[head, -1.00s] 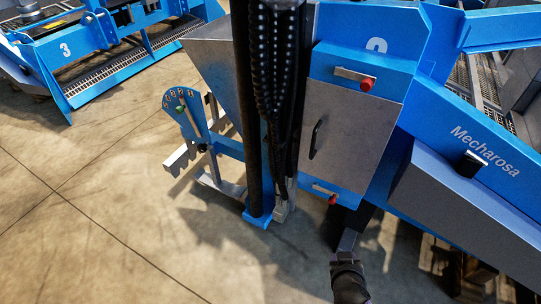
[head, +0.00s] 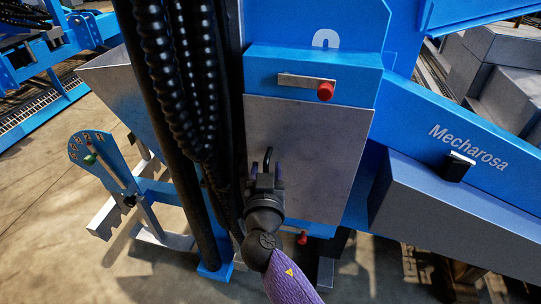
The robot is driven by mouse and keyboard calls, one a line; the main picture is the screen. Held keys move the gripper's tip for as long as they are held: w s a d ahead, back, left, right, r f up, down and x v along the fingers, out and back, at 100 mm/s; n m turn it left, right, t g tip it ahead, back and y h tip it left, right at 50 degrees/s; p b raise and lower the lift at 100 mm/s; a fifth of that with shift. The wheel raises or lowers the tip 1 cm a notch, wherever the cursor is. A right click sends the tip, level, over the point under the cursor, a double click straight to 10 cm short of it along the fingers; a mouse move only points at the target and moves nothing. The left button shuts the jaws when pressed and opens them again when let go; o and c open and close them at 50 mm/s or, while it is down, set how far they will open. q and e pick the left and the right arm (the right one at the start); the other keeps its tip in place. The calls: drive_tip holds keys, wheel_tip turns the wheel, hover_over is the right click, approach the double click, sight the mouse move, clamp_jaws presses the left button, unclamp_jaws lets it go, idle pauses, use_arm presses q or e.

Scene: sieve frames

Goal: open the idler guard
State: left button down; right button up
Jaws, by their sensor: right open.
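The idler guard appears to be the grey metal panel (head: 310,150) between two blue housings; it looks closed. Its dark handle (head: 267,157) is near the panel's left edge, its lower part hidden by my right gripper. My right gripper (head: 266,170) is open, pointing up the panel, with its fingers at the handle's sides in the picture. I cannot tell whether they touch it. An upper red knob (head: 325,91) sits at the right end of a silver bar. A lower red knob (head: 302,237) shows below the panel, its bar partly hidden. My left gripper is out of view.
Thick black hoses (head: 180,110) and a dark post hang close left of the panel. A blue dial plate (head: 100,160) stands further left. The blue Mecharosa beam (head: 440,135) and a grey box (head: 440,210) jut out at right. Concrete floor is open at lower left.

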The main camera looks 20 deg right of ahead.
clamp_jaws()
idle(1.5)
